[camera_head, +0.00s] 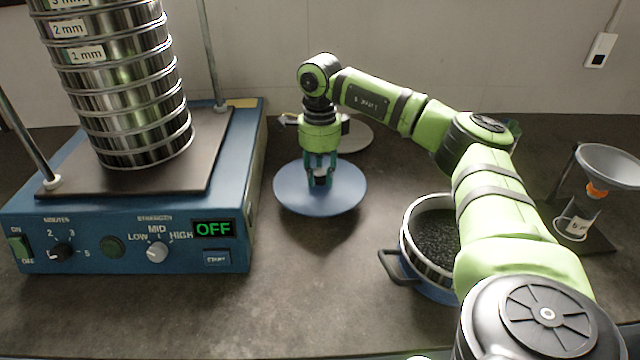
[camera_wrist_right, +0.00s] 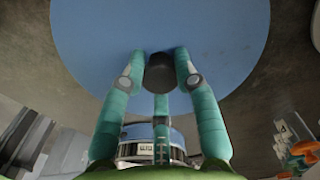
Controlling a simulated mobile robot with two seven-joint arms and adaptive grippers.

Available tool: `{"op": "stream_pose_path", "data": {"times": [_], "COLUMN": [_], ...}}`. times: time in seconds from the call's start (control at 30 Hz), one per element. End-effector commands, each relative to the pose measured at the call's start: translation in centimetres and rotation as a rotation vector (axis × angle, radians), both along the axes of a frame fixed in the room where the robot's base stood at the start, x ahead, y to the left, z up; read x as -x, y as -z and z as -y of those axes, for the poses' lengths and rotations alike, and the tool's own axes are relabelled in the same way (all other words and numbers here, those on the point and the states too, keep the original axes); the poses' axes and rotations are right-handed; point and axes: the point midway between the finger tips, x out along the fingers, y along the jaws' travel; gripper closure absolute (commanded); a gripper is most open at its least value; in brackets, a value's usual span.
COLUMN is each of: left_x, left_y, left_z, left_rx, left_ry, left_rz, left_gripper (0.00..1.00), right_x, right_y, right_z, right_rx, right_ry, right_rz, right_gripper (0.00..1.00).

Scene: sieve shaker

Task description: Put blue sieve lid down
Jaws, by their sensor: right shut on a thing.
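The blue sieve lid (camera_head: 287,193) is a shallow round disc with a dark knob at its centre. In the head view it is right of the sieve shaker, over the dark worktop; I cannot tell whether it touches the top. My right gripper (camera_head: 320,178) points down from above and is shut on the lid's knob. In the right wrist view the teal fingers (camera_wrist_right: 160,75) close around the dark knob (camera_wrist_right: 160,72), and the lid (camera_wrist_right: 100,35) fills the upper part. My left gripper is not in view.
The blue shaker base (camera_head: 130,240) with stacked steel sieves (camera_head: 130,110) stands left, its display reading OFF. A pan of dark grains (camera_head: 432,232) with a black handle is right of the lid. A grey disc (camera_head: 355,135) lies behind. A funnel stand (camera_head: 610,165) is far right. Worktop in front is clear.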

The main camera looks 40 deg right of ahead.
Motion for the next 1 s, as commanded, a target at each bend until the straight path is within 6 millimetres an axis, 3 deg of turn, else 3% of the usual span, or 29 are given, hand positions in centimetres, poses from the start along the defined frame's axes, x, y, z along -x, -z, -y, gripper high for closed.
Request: {"op": "stream_pose_path", "data": {"times": [0.23, 0.67, 0.7, 0.73, 1.0], "left_x": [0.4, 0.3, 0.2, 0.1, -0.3], "left_y": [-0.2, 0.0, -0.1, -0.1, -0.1], "left_z": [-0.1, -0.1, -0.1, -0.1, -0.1], "left_rx": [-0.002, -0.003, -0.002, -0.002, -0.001], "left_ry": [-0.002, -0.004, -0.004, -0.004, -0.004], "left_rz": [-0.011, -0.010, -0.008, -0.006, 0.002], "left_gripper": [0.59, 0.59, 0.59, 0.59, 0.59], "right_x": [0.1, 0.1, 0.1, 0.1, 0.1], "right_y": [3.4, 4.1, 4.0, 4.0, 4.0], "right_z": [0.0, 0.0, 0.0, 0.0, 0.0], "right_rx": [0.000, 0.000, 0.000, 0.000, 0.000], "right_ry": [0.001, 0.001, 0.001, 0.001, 0.000], "right_rz": [-0.001, -0.001, -0.001, -0.001, -0.001], "right_gripper": [1.00, 1.00, 0.53, 0.46, 0.46]}}
